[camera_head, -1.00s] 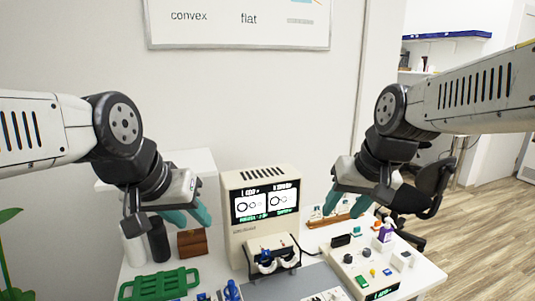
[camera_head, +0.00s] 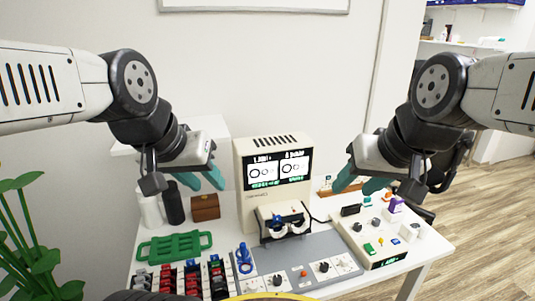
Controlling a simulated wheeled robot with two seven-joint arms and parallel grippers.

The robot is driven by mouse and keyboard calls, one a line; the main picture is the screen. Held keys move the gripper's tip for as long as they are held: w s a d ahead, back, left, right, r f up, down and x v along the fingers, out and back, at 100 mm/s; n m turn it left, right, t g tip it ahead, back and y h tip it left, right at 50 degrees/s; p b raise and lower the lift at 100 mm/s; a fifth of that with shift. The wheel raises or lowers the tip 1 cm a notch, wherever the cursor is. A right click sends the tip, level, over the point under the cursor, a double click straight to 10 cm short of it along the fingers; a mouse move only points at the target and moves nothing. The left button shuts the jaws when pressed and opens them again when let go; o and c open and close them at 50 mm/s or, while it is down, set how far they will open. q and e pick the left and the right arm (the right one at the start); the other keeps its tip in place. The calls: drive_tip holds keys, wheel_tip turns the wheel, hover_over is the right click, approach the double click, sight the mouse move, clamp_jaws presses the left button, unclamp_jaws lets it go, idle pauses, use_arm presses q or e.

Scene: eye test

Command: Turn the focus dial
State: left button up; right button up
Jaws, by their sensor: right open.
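A beige machine (camera_head: 258,148) with a lit screen stands on the white table, with a pair of trial-lens frames (camera_head: 284,222) at its front. Dark dials show on the grey panel before it, one on the left (camera_head: 277,280) and one on the right (camera_head: 323,267). More dark dials (camera_head: 357,227) sit on the beige control box (camera_head: 384,256) at right. I cannot read which is the focus dial. My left gripper (camera_head: 208,184) is open and empty, left of the machine. My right gripper (camera_head: 354,188) is open and empty, above the back of the control box, touching no dial.
A green tray (camera_head: 174,247) and a rack of coloured lenses (camera_head: 190,279) lie at left. A brown box (camera_head: 205,207) and a dark bottle (camera_head: 173,204) stand behind. A blue object (camera_head: 244,258) stands on the grey panel's left. A purple-topped bottle (camera_head: 396,204) is at right.

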idle(0.7)
drive_tip(key=n+g+h, duration=0.2)
drive_tip(key=n+g, duration=0.4)
drive_tip(key=n, duration=0.4)
hover_over(358, 225)
wheel_tip(358, 225, down, 21)
drive_tip(key=shift+f, duration=0.15)
wheel_tip(358, 225, down, 8)
drive_tip(key=shift+f, duration=0.1)
clamp_jaws()
